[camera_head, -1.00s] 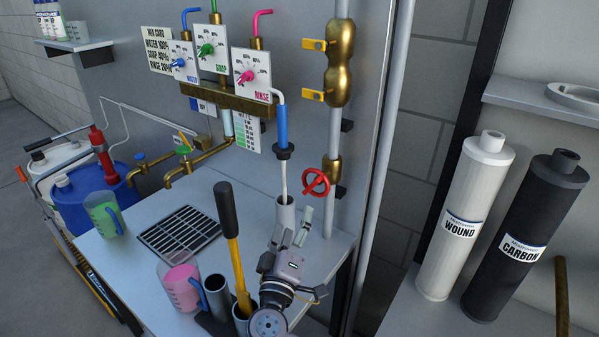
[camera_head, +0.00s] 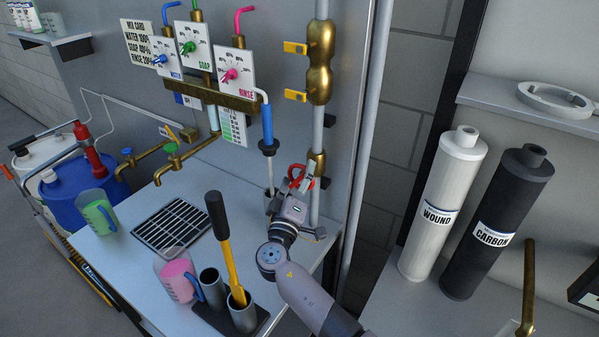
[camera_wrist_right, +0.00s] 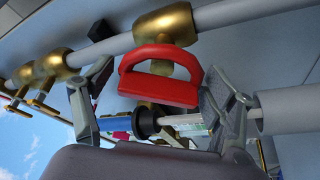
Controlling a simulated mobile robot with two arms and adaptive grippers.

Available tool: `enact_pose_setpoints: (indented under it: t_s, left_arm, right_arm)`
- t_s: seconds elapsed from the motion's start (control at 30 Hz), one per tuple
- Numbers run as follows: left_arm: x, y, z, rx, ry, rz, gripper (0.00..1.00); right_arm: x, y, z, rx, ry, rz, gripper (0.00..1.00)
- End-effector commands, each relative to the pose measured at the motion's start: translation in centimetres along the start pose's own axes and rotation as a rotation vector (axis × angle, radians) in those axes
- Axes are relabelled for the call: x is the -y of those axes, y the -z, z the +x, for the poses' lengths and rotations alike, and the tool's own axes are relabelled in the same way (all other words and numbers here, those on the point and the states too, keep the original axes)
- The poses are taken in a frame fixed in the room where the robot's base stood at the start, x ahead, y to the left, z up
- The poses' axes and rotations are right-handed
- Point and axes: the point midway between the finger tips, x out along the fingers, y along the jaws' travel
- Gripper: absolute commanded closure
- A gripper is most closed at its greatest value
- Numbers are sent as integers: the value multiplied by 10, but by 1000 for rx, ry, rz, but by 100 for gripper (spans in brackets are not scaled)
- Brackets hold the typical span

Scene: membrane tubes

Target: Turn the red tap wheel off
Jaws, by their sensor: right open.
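The red tap wheel (camera_head: 293,173) sits on the brass valve at the lower end of the grey vertical pipe. It is partly hidden behind my right gripper (camera_head: 299,183) in the head view. In the right wrist view the wheel (camera_wrist_right: 165,91) shows as a red ring between the two spread fingers of my right gripper (camera_wrist_right: 157,85). The fingers are open, one on each side of the wheel. They are close to its rim, and I cannot tell whether either touches it. My left gripper is not in view.
A blue-topped probe (camera_head: 267,126) hangs just left of the wheel. White and black filter cartridges (camera_head: 441,205) stand at right. A drain grate (camera_head: 172,228) lies on the bench.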

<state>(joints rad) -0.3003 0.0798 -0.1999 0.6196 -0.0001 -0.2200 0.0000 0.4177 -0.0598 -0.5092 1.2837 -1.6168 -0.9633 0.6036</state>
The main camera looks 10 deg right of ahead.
Motion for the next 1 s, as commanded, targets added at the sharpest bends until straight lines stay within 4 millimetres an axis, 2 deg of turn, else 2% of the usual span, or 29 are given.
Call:
enact_pose_setpoints:
  t_s: [0.3, 0.9, 1.0]
  left_arm:
    - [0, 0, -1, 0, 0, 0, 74]
    - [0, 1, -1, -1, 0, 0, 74]
    - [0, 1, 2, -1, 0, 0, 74]
  right_arm:
    - [0, 0, 2, 0, 0, 0, 22]
    - [1, 0, 2, 0, 1, 0, 62]
    - [2, -1, 2, 0, 0, 3, 62]
